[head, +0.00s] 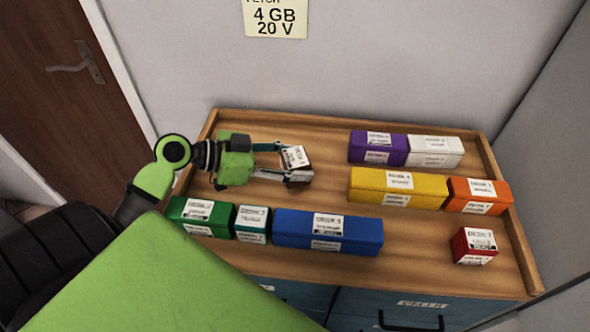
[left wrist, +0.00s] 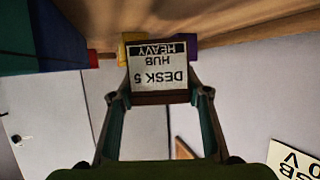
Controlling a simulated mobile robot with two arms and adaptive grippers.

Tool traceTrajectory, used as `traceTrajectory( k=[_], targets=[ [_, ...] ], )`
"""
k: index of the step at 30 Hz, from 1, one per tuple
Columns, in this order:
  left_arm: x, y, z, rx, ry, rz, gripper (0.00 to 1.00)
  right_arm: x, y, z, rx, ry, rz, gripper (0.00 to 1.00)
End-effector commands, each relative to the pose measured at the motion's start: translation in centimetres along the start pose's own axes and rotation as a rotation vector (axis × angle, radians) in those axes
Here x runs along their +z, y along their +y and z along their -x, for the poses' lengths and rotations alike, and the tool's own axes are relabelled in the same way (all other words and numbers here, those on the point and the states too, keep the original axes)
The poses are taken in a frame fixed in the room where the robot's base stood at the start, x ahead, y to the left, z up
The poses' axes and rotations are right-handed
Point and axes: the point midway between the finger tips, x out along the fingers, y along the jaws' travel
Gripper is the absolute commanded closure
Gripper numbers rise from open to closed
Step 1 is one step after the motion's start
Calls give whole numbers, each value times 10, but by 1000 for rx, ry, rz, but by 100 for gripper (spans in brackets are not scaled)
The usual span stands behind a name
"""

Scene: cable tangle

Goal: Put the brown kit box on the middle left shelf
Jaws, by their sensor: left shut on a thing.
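My left gripper (head: 291,163) is shut on a small brown kit box (head: 296,157), above the left part of the wooden top. The box has a white label on its visible face. In the left wrist view the brown kit box (left wrist: 160,98) sits between the two fingers of my left gripper (left wrist: 160,92), its label reading "DESK 5 HUB HEAVY". I cannot make out the middle left shelf in these views. My right gripper is not in view.
The rimmed wooden top (head: 420,268) holds purple (head: 365,149), white (head: 450,150), yellow (head: 375,180), orange (head: 460,186), red (head: 459,247), blue (head: 290,228), teal (head: 251,230) and green (head: 185,208) boxes. Blue drawers (head: 375,302) lie below. A wall with a note (head: 276,18) stands behind.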

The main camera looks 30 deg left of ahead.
Motion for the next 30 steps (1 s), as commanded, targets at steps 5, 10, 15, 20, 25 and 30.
traceTrajectory(
  k=[5, 10, 15, 20, 25, 30],
  targets=[
    [9, -9, -8, 0, 3, 2, 89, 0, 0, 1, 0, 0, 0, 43],
    [30, -9, -16, -1, 2, 5, 89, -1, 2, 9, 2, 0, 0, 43],
    [37, -9, -19, 0, 2, -2, 89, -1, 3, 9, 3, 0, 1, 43],
    [38, -9, -19, -1, 1, -1, 89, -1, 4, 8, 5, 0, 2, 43],
    [40, -8, -19, 0, 0, 0, 41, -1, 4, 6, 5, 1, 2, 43],
    [40, -8, -19, 0, 0, 0, 39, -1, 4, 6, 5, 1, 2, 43]
  ],
)
